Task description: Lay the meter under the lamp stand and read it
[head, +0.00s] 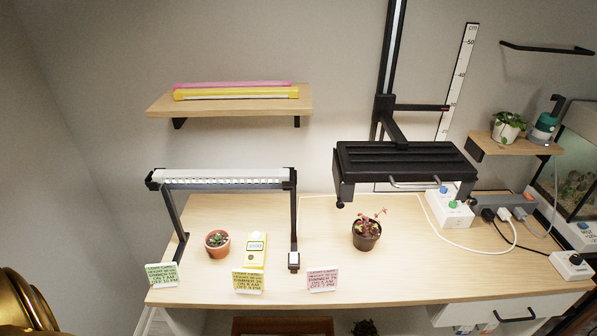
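The yellow meter (254,250) lies on the wooden table between the legs of the lamp stand, to the right of a small succulent in a terracotta pot (217,243). It has a pale display near its top; the reading is too small to tell. The lamp stand (293,225) has black legs and carries a white light bar (222,178) across the top. A yellow card (248,281) stands just in front of the meter.
A green card (162,275) and a pink card (322,279) stand along the table's front edge. A potted red plant (367,234) sits below a black lamp (405,162). Power strips and cables crowd the right side. The table around the red plant is mostly clear.

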